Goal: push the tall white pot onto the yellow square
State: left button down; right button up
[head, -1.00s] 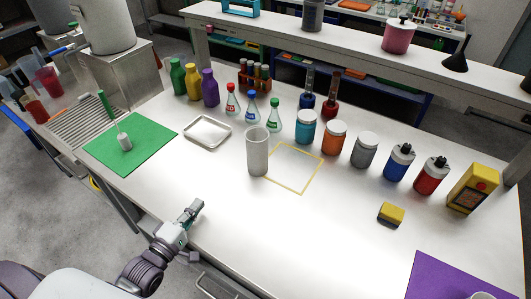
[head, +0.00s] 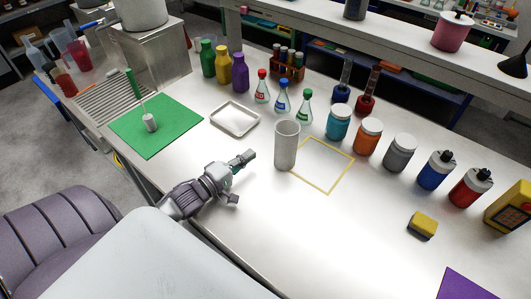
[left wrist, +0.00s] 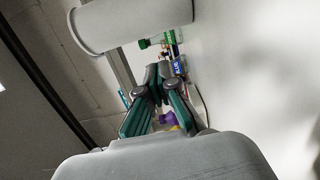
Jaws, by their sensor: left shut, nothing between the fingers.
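The tall white pot (head: 286,147) stands upright on the white table, at the left side of the yellow square (head: 328,192). It hides part of the outline's left side; most of the square is bare. I cannot tell whether its base overlaps the line. My left gripper (head: 247,157) is low over the table, to the left of the pot, with a small gap between them. Its fingers are shut and empty. In the left wrist view the pot (left wrist: 130,22) lies across the top, beyond the shut fingertips (left wrist: 158,70). My right gripper is out of view.
A metal tray (head: 235,133) lies behind left of the pot. Flasks (head: 282,104) stand behind it, and a blue jar (head: 338,122) and other jars stand behind the square. A yellow sponge (head: 423,224) lies to the right. The table in front of the square is clear.

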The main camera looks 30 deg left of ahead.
aim_at(286, 146)
pick_arm(q)
jog(key=w+d, duration=0.2)
jog(key=w, duration=0.1)
jog(key=shift+d+p, duration=0.35)
jog(key=shift+w+d+r, duration=0.1)
jog(key=shift+w+d, duration=0.1)
jog(key=shift+d, duration=0.1)
jog(key=shift+w+d, duration=0.1)
jog(key=shift+d, duration=0.1)
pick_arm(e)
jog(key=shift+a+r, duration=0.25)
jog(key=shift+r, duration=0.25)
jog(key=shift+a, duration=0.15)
pick_arm(q)
jog(key=shift+w+d, duration=0.1)
jog(key=shift+d, duration=0.05)
jog(key=w+d, duration=0.2)
jog(key=d, duration=0.1)
jog(key=w+d, duration=0.2)
jog(key=w+d+p, duration=0.1)
jog(key=d, duration=0.2)
jog(key=shift+w+d, duration=0.3)
jog(key=shift+w, duration=0.1)
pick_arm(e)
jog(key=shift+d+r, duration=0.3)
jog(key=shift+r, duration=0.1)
